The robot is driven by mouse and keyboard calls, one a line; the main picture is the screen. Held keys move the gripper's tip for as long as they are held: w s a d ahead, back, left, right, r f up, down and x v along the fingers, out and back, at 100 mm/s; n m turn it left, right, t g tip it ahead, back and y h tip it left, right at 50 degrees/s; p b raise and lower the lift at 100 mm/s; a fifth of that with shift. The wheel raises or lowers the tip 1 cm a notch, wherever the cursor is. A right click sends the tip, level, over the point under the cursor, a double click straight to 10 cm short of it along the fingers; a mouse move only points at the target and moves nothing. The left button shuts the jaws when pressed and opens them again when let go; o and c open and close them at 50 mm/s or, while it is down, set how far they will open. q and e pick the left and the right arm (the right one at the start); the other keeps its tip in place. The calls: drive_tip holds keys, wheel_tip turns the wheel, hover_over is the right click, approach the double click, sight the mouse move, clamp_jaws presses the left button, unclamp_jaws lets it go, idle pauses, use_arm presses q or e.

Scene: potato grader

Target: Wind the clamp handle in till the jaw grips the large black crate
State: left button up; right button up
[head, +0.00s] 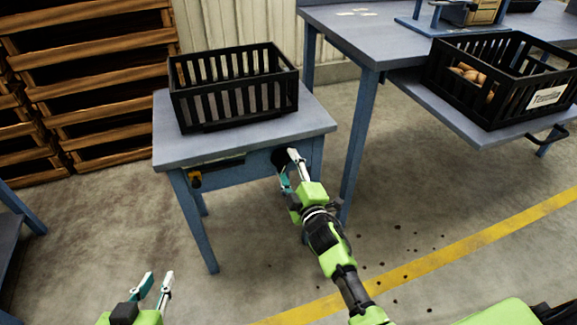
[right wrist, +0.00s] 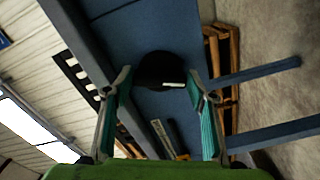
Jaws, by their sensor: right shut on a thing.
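A large black slatted crate (head: 235,90) sits upright on the small blue-grey table (head: 310,125). A round black handle (right wrist: 160,68) is on the table's front side, below the top; in the head view my right gripper (head: 287,165) partly covers it. My right gripper reaches it from the front, and in the right wrist view its fingers (right wrist: 160,85) are on either side of the handle, shut on it. The clamp jaw is not clearly seen, so I cannot tell whether it touches the crate. My left gripper (head: 157,283) is open and empty, low above the floor.
A yellow and black part (head: 195,180) is under the table's front edge. Another black crate (head: 490,105) with potatoes stands on a shelf of the blue workbench (head: 350,40) at right. Wooden pallets (head: 95,75) are stacked at left. The front floor is mostly clear.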

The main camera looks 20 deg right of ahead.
drive_tip(key=shift+f, duration=0.1)
idle(0.4)
drive_tip(key=o, duration=1.1)
drive_tip(key=shift+s, duration=0.1)
drive_tip(key=s, duration=1.2)
drive_tip(key=shift+d, duration=0.2)
drive_tip(key=shift+w, duration=0.1)
